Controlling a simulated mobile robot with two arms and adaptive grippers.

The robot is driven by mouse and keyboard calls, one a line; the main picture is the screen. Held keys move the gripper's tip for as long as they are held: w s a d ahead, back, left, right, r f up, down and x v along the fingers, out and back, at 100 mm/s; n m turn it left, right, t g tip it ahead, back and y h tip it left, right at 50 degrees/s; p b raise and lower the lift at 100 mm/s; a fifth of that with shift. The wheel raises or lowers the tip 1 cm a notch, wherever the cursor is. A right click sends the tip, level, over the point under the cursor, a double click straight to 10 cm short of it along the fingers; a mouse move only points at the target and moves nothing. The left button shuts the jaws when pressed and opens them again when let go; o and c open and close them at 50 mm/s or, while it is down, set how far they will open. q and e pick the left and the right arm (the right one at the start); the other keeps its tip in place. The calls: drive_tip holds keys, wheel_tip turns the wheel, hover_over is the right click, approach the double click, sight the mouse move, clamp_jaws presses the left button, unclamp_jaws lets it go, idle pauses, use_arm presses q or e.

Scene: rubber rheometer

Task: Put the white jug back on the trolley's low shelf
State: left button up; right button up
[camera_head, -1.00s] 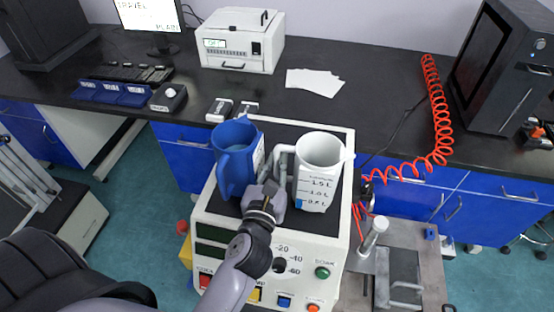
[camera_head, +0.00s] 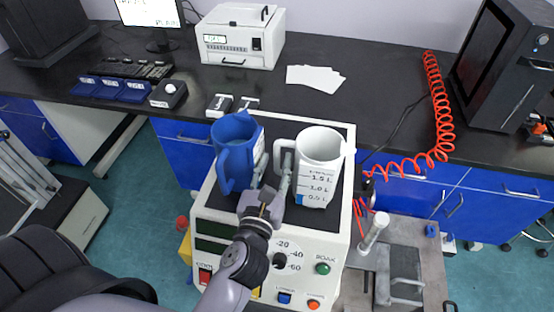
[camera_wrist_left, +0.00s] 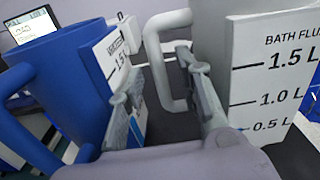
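The white jug (camera_head: 318,176), marked with litre lines, stands upright on top of the white instrument (camera_head: 342,212). It also fills the right of the left wrist view (camera_wrist_left: 255,65), its handle (camera_wrist_left: 157,62) facing my gripper. My left gripper (camera_head: 275,168) reaches up between the white jug and a blue jug (camera_head: 236,158). Its two fingers are spread (camera_wrist_left: 163,100), with the handle between and just beyond them. I see no closed grip; contact with the handle is unclear. My right gripper is not in view. I cannot make out the trolley's low shelf for sure.
The blue jug stands close on the left of my gripper. Behind is a black bench (camera_head: 385,120) with a white box-shaped device (camera_head: 240,40) and paper sheets (camera_head: 315,77). A red coiled hose (camera_head: 438,110) hangs at right. A metal-topped stand (camera_head: 432,255) is at lower right.

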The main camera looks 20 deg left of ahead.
use_arm(q)
drive_tip(key=s+b, duration=0.1)
drive_tip(key=s, duration=0.1)
drive_tip(key=s+d, duration=0.1)
drive_tip(key=s, duration=0.2)
drive_tip(key=shift+b, duration=0.4)
drive_tip(key=shift+s, duration=0.1)
